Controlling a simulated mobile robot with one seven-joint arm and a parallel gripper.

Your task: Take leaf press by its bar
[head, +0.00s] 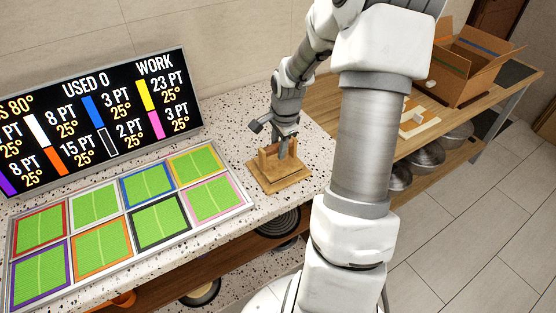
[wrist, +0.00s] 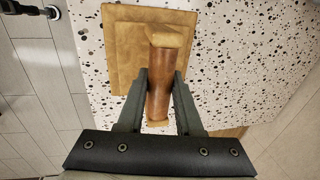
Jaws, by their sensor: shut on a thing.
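The leaf press (head: 281,176) is a wooden block with a bar on two posts over a flat square base. It sits on the speckled counter to the right of the tray of green squares. In the wrist view its rounded brown bar (wrist: 158,82) runs between my two fingers, with the lighter base (wrist: 122,50) behind it. My gripper (head: 286,150) points down at the press and is shut on the bar; its fingers (wrist: 159,90) touch both sides of it. Whether the base is off the counter cannot be told.
A metal-framed tray (head: 125,220) of green squares with coloured borders lies left on the counter. A lit price board (head: 95,120) stands behind it. A wooden table (head: 335,100) at the right holds an open cardboard box (head: 465,75). Metal bowls (head: 425,157) sit below it.

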